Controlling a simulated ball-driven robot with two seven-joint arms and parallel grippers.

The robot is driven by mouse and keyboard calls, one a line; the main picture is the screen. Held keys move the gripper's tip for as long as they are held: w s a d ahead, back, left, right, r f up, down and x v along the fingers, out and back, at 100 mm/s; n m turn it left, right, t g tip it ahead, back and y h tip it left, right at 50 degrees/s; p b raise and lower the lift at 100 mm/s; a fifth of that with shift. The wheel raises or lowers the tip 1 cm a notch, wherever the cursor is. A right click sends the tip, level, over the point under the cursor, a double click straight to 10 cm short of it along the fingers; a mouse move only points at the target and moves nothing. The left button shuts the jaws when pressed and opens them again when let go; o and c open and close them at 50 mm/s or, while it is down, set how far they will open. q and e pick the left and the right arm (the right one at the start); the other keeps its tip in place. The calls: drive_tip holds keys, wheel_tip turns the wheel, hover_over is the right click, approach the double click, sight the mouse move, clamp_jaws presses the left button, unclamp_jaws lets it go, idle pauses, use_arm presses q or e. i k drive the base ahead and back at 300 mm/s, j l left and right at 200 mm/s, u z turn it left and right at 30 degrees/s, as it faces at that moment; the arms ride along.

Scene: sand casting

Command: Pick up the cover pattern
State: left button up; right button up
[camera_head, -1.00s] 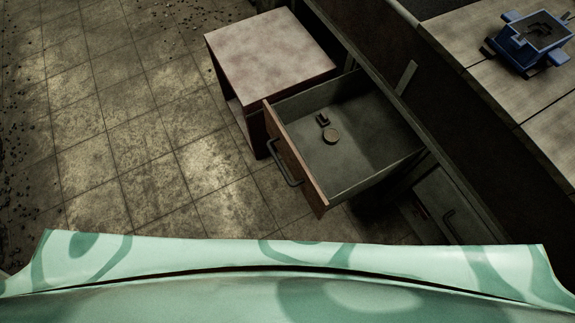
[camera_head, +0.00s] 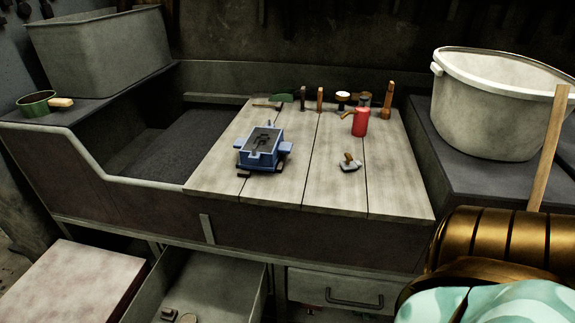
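I cannot tell for sure which piece is the cover pattern. Two small pieces lie in the open drawer (camera_head: 235,285) at the bottom of the head view: a brownish blocky piece (camera_head: 168,313) and a round piece (camera_head: 187,318), the latter partly cut off by the frame edge. A blue flask (camera_head: 262,158) with dark shapes inside stands on the planked bench top (camera_head: 215,172). Neither of my grippers is in view. A gold ribbed part of my own body shows at the lower right.
A red cylinder (camera_head: 360,122), a small trowel-like tool (camera_head: 349,163) and several small tools stand on the bench. A big whitish pot (camera_head: 500,105) stands right, a grey bin (camera_head: 98,50) left. A box (camera_head: 72,283) stands lower left. A closed drawer (camera_head: 335,290) is beside the open one.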

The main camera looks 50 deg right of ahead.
sight(350, 164)
drive_tip(key=z, duration=1.95)
